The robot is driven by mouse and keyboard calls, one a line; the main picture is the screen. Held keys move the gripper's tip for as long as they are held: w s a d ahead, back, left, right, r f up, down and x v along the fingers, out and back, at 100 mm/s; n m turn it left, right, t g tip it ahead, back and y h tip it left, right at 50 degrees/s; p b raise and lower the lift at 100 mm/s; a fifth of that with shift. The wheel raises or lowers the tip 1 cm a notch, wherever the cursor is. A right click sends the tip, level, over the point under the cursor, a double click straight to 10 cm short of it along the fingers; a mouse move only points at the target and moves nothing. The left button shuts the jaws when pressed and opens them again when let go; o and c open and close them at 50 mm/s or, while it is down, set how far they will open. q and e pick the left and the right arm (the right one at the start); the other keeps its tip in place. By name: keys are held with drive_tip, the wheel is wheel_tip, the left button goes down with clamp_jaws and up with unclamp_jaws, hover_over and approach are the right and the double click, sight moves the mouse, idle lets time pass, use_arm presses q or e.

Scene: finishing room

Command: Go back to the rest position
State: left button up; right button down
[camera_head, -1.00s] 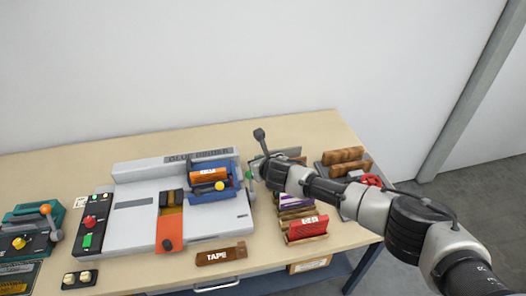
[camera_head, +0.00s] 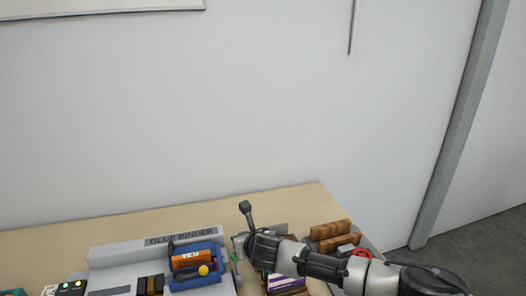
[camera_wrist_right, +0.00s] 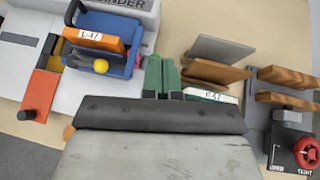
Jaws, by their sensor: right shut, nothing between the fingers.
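My right gripper (camera_wrist_right: 161,76) shows in the right wrist view as two green fingers pressed together, with nothing between them. In the head view my right arm comes in from the lower right and ends above the table, just right of the glue binder (camera_head: 110,258). The gripper's fingertips are hard to make out there. My left gripper is not in view.
The binder's blue clamp (camera_head: 213,279) holds an orange block (camera_head: 190,259). Right of it stand upright boards (camera_wrist_right: 222,50) and a rack of wooden pieces (camera_head: 331,230). A red knob (camera_wrist_right: 308,153) is nearby. A plain wall (camera_head: 250,100) rises behind the table.

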drive_tip(key=s+a+f+m+g+y, duration=0.1)
drive_tip(key=s+f+m+g, duration=0.1)
drive_tip(key=s+m, duration=0.6)
drive_tip(key=s+a+f+m+g, duration=0.1)
drive_tip(key=s+a+f+m, duration=0.15)
drive_tip(key=s+m, duration=0.5)
drive_tip(key=s+d+f+m+g+h, duration=0.1)
drive_tip(key=s+d+m+g+h, duration=0.15)
drive_tip(key=s+d+m, duration=1.1)
drive_tip(key=s+d+f+m+g+h, duration=0.1)
drive_tip(key=s+d+m+h, duration=0.3)
drive_tip(key=s+d+m, duration=1)
drive_tip(key=w+d+f+n+g+b, duration=0.1)
drive_tip(key=d+f+n+b, duration=0.15)
drive_tip(key=f, duration=1.35)
drive_tip(key=w+d+f+n+g+b, duration=0.1)
drive_tip(key=f+n+b, duration=0.15)
drive_tip(key=f, duration=1.35)
drive_tip(key=s+d+f+b, duration=0.2)
drive_tip(key=s+f+b, duration=0.1)
drive_tip(key=s+f, duration=1.3)
wheel_tip(320, 180, down, 3)
drive_tip(key=shift+s+d+f+m+g+b, duration=0.2)
drive_tip(key=shift+s+d+m+g+b, duration=0.1)
drive_tip(key=shift+m+g+b, duration=0.1)
